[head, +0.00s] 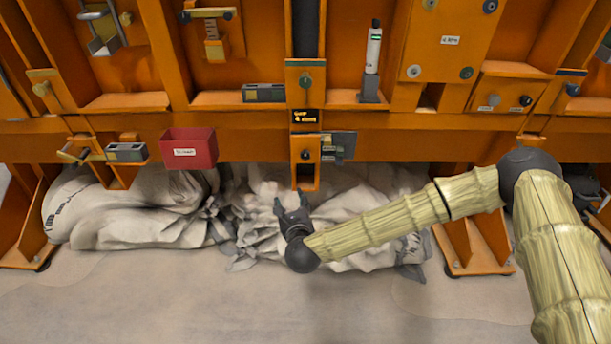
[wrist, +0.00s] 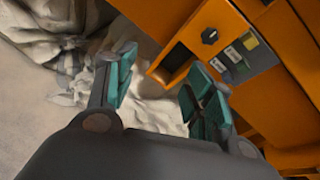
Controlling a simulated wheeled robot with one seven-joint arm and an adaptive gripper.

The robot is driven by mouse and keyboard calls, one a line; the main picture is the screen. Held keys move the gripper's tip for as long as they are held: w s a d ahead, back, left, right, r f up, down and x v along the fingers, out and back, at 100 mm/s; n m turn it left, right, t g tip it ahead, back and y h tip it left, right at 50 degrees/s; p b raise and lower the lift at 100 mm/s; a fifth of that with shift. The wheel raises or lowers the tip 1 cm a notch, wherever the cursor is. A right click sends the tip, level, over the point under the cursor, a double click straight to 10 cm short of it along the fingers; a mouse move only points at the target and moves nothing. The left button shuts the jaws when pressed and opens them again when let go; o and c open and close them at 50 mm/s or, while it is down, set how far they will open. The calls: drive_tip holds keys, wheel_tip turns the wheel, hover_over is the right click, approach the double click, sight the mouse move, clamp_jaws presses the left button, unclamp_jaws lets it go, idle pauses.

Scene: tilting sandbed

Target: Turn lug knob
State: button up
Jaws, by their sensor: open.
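A small black lug knob (head: 306,155) sits on the face of an orange bracket (head: 305,176) hanging below the middle of the orange frame. In the wrist view the knob (wrist: 209,36) shows at upper right, beside a grey plate (wrist: 243,60) with small labels. Several other knobs are on the frame, so I cannot be sure which one the task means. My gripper (head: 291,203) is open and empty, just below and slightly left of the bracket in the head view. In the wrist view my gripper's teal-padded fingers (wrist: 160,72) are spread apart, with the knob beyond them and apart from them.
Crumpled white sacks (head: 130,210) lie under the frame, behind my gripper. A red bin (head: 188,148) hangs at left. A white tube (head: 373,48) stands on a shelf. An orange foot (head: 470,250) stands at right. The floor in front is clear.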

sight(305, 156)
drive_tip(key=w+d+r+m+h+b, duration=0.1)
drive_tip(key=w+m, duration=0.1)
drive_tip(key=w, duration=0.3)
drive_tip(key=w+d+r+m+t+h, duration=0.1)
drive_tip(key=w+r+m, duration=0.1)
drive_tip(key=w, duration=0.4)
drive_tip(key=w+d+r+m+b, duration=0.1)
drive_tip(key=w+d+r+m, duration=0.1)
drive_tip(key=w, duration=0.3)
drive_tip(key=shift+w+d+r+t+h+b, duration=0.1)
drive_tip(key=shift+w+t+h+b, duration=0.15)
drive_tip(key=shift+t+h+b, duration=0.15)
drive_tip(key=c, duration=1)
